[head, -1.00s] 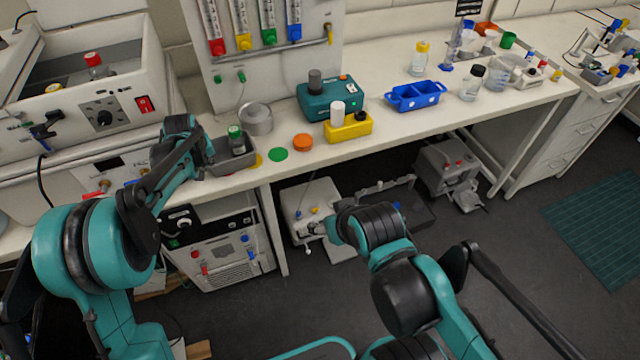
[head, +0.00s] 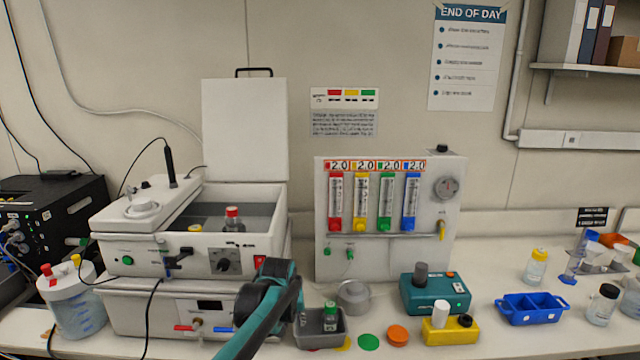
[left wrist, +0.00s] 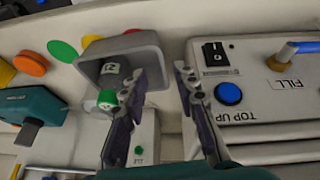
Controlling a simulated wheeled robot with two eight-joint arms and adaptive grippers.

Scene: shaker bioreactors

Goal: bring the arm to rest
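My left arm rises from the bottom of the head view, just left of the grey tray (head: 318,342). Its gripper is mostly hidden behind my wrist there. In the left wrist view the two fingers of my left gripper (left wrist: 161,72) are apart with nothing between them. One finger overlaps the edge of the grey tray (left wrist: 122,46). A green-capped bottle (head: 330,318) stands in the tray; its green cap shows in the left wrist view (left wrist: 107,99). My right gripper is not in view.
Behind and left of my left arm stands the white shaker unit (head: 190,262) with its lid up. A flow-meter panel (head: 385,260), teal device (head: 433,296), yellow block (head: 449,332) and blue tray (head: 531,309) stand to the right. Green and orange discs lie by the tray.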

